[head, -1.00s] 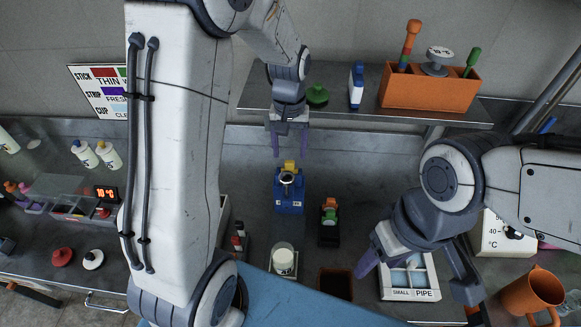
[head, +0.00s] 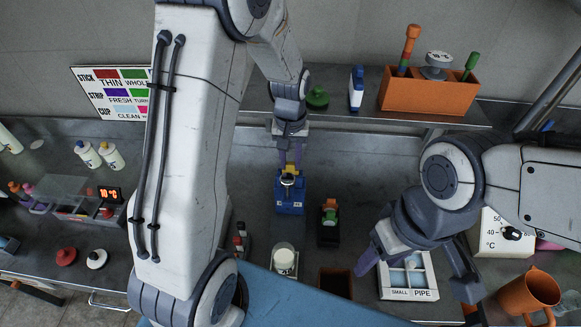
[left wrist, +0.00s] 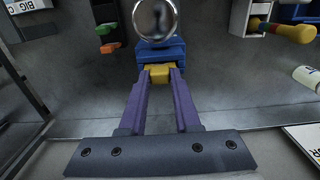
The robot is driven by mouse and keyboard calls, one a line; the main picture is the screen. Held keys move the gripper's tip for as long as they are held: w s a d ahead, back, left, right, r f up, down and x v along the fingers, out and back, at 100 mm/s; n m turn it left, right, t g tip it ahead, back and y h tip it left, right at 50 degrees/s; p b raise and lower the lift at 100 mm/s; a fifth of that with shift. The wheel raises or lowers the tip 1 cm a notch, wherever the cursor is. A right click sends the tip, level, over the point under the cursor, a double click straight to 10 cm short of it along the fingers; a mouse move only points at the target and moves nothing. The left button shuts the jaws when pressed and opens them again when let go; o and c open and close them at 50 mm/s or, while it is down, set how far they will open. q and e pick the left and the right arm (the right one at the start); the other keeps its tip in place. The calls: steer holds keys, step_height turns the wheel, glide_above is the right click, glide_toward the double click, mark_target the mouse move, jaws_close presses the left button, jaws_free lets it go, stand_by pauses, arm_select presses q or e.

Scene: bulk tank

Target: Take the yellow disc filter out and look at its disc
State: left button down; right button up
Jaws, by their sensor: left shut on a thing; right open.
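The yellow disc filter (head: 290,169) shows as a small yellow piece at the back top of a blue block (head: 290,200) on the counter. My left gripper (head: 290,160) has come down over it from behind and is shut on it. In the left wrist view, the purple fingertips clasp the yellow piece (left wrist: 159,73) against the blue block (left wrist: 163,50). A round shiny metal part (left wrist: 156,16) stands beyond it. The filter's disc cannot be made out. My right gripper (head: 416,275) is open and empty above a white tray labelled SMALL PIPE (head: 409,294).
A black stand with orange and green parts (head: 328,222) stands right of the blue block. A white-lidded jar (head: 285,261) and a brown open box (head: 336,283) are in front. A shelf (head: 350,116) overhangs behind. An orange mug (head: 530,295) stands at right.

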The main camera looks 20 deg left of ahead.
arm_select(q)
steer(key=shift+r, duration=0.1)
step_height(320, 180, up, 25)
steer(key=p, duration=0.4)
stand_by(1.1)
stand_by(1.5)
